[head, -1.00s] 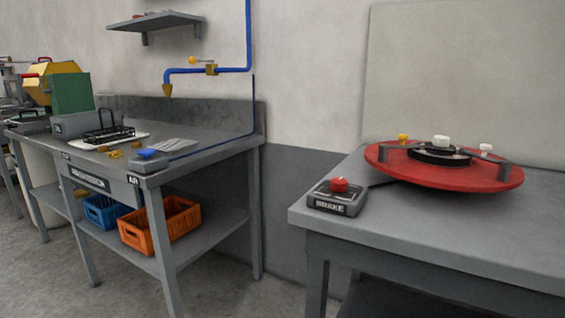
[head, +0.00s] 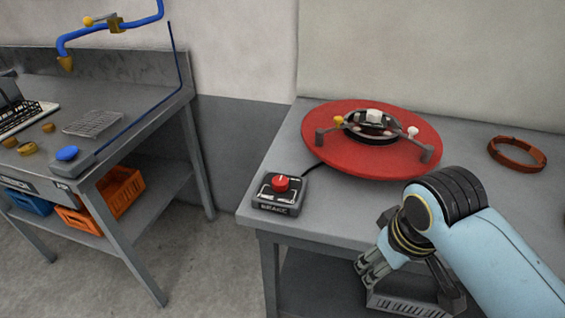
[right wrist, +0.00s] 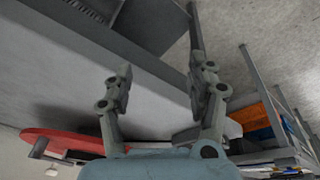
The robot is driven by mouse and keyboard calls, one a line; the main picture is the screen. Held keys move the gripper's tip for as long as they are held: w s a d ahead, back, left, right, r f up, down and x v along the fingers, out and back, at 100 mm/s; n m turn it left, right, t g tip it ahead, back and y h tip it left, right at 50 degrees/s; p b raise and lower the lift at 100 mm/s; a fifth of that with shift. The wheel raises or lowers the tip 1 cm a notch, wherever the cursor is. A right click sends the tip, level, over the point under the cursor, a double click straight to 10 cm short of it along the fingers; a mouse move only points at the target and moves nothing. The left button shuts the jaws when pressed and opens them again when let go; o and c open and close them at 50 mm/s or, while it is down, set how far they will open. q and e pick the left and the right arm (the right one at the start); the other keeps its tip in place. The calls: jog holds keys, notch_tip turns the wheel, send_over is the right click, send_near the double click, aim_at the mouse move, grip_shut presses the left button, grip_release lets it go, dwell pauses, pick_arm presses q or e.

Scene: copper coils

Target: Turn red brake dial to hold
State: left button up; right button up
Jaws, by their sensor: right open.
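The red brake dial (head: 281,183) sits on top of a grey box labelled BRAKE (head: 277,204), at the front left corner of the right-hand table. A small white mark shows on the dial. My right gripper (head: 368,268) is in front of the table edge, right of and nearer than the brake box, and apart from it. In the right wrist view its two fingers (right wrist: 158,82) are spread, with nothing between them. The brake dial does not show in the right wrist view. My left gripper is not in view.
A red turntable (head: 345,160) with white and yellow knobs stands behind the brake box, joined by a dark cable. A copper ring (head: 517,153) lies at the table's right. A gap separates this table from the left workbench (head: 125,125) with its blue button (head: 67,153).

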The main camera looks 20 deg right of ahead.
jog(key=shift+n+g+y, duration=0.3)
jog(key=shift+n+g, duration=0.3)
jog(key=shift+n, duration=0.1)
jog(key=w+a+r, duration=0.1)
jog(key=w, duration=0.3)
jog(key=w+a+r, duration=0.2)
jog(key=w, duration=0.3)
jog(key=w+a+r+p, duration=0.1)
jog(key=w+a+r, duration=0.1)
jog(key=w, duration=0.3)
jog(key=shift+w+r, duration=0.1)
jog(key=n+g, duration=0.1)
jog(key=n, duration=0.1)
send_near(280, 180)
notch_tip(280, 180, down, 9)
jog(key=shift+w+d+f, duration=0.15)
jog(key=shift+f, duration=0.1)
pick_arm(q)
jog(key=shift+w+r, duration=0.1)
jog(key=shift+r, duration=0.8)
pick_arm(e)
jog(key=c, duration=1.1)
jog(key=shift+c, duration=0.2)
